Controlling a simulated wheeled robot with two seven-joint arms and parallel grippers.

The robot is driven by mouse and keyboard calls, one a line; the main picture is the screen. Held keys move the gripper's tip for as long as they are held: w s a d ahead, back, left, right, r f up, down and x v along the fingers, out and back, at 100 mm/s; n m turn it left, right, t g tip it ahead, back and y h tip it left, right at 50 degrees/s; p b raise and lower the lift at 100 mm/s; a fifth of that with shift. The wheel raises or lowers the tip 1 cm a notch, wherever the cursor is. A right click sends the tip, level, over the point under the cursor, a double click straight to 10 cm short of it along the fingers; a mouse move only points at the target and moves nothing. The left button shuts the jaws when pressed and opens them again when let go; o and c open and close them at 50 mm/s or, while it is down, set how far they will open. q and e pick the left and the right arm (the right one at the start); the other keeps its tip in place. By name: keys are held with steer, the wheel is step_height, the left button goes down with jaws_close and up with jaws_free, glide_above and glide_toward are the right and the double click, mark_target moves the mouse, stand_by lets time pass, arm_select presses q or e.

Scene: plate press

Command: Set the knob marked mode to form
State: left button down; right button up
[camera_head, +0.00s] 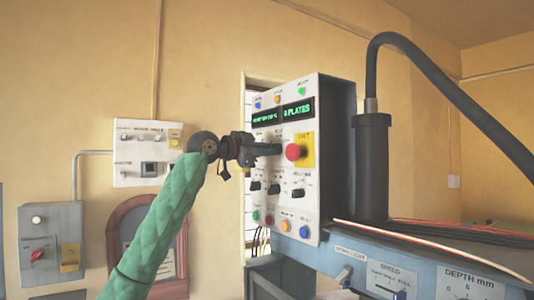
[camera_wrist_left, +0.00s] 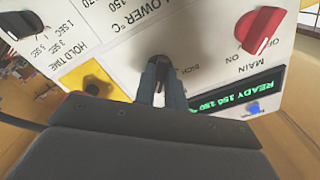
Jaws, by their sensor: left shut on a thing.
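The white control panel (camera_head: 313,215) of the press stands at the centre right of the head view, facing left. My left gripper (camera_head: 274,149) is at its upper part, just below the lit display (camera_head: 283,114). In the left wrist view my left gripper (camera_wrist_left: 161,82) is shut on a small dark knob (camera_wrist_left: 158,63), with its fingers on both sides. The fingers hide most of this knob and its pointer. Part of a label shows beside it, but I cannot read it as mode or form. My right gripper is not in view.
A red button (camera_head: 293,152) on a yellow plate (camera_head: 308,151) sits close right of the gripper. Several black knobs (camera_head: 274,188) lie below. The wrist view shows a red main knob (camera_wrist_left: 262,28) and a hold time knob (camera_wrist_left: 20,22). A thick black hose (camera_head: 440,85) arches at right.

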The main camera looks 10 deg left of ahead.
arm_select(q)
steer(key=shift+m, duration=1.4)
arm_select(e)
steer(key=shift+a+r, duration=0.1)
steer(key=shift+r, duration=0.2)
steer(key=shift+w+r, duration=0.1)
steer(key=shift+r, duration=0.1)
arm_select(q)
steer(key=c, duration=1.5)
jaws_free()
steer(key=shift+o, duration=0.2)
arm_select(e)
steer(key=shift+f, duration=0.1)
arm_select(q)
steer(key=shift+a, duration=0.1)
